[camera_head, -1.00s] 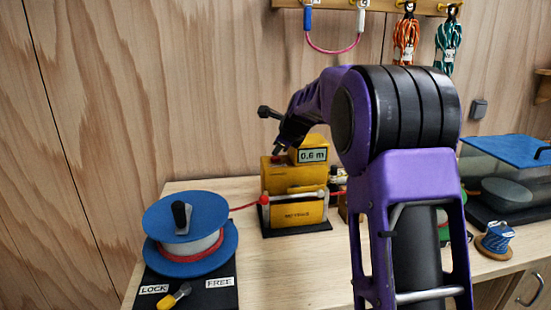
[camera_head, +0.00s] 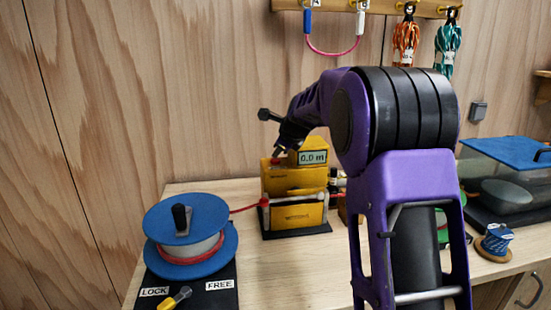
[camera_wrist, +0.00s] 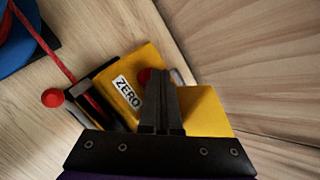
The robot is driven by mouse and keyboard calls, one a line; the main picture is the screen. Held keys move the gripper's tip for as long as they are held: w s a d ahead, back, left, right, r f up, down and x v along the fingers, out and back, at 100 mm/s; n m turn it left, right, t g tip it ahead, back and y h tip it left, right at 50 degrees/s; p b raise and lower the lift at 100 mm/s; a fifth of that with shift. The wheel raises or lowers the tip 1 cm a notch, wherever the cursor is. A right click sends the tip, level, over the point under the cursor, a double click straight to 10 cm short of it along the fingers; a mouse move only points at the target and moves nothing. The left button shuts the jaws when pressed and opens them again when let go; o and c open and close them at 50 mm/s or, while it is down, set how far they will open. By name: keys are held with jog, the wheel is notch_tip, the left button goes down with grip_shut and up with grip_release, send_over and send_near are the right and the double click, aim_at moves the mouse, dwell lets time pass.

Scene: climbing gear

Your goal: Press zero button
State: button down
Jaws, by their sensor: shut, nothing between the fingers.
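The yellow meter box (camera_head: 293,181) stands on the bench, and its display (camera_head: 313,157) reads 0.0 m. The red zero button (camera_head: 275,161) shows on its top at the left, beside the raised display part. In the wrist view the button (camera_wrist: 144,75) is partly hidden behind my fingers, next to the white ZERO label (camera_wrist: 126,91). My gripper (camera_head: 278,151) is shut and empty, with its tips just above or at the button; I cannot tell whether they touch. My gripper's fingers (camera_wrist: 160,72) also show together in the wrist view.
A blue reel (camera_head: 188,233) with red cord stands at the left, near a yellow-tipped lever (camera_head: 178,297) between LOCK and FREE labels. Red cord runs to the meter. A blue-lidded clear case (camera_head: 508,180) and a small blue spool (camera_head: 496,240) are at the right.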

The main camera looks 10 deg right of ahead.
aim_at(278, 161)
jog(key=shift+r+p, duration=0.3)
jog(key=shift+r, duration=0.25)
notch_tip(278, 161, up, 5)
jog(key=p, duration=0.5)
jog(key=shift+r, duration=0.1)
dwell(0.3)
